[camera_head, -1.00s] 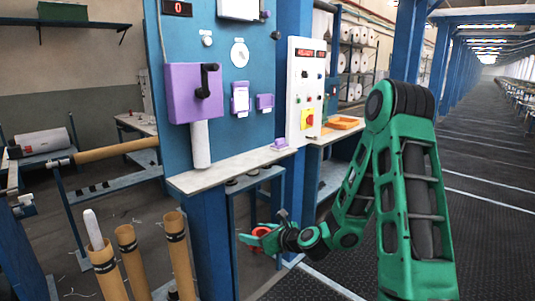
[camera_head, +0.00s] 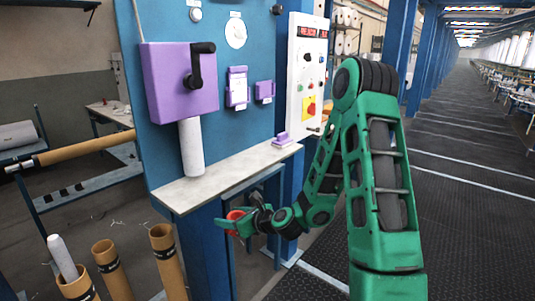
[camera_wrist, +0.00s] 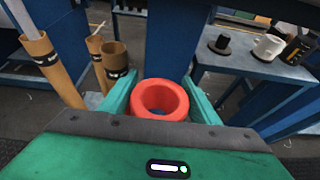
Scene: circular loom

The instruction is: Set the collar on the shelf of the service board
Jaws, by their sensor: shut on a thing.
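A red ring-shaped collar (camera_wrist: 160,99) is between the two green fingers of my gripper (camera_wrist: 160,92) in the wrist view. The fingers are shut on its sides, and its hole faces the camera. In the head view the collar (camera_head: 236,216) shows as a small red patch in my gripper (camera_head: 232,224). The gripper is below the level of the shelf (camera_head: 225,175) and in front of the blue post under it. The pale shelf juts from the blue service board (camera_head: 215,95). Its left and middle top is bare.
A purple box with a black crank (camera_head: 180,80) and a white roll (camera_head: 191,147) hang above the shelf. A small purple piece (camera_head: 282,140) lies at its right end. Cardboard tubes (camera_head: 167,255) stand at lower left. A low table (camera_wrist: 262,67) carries a black spool and a white cup.

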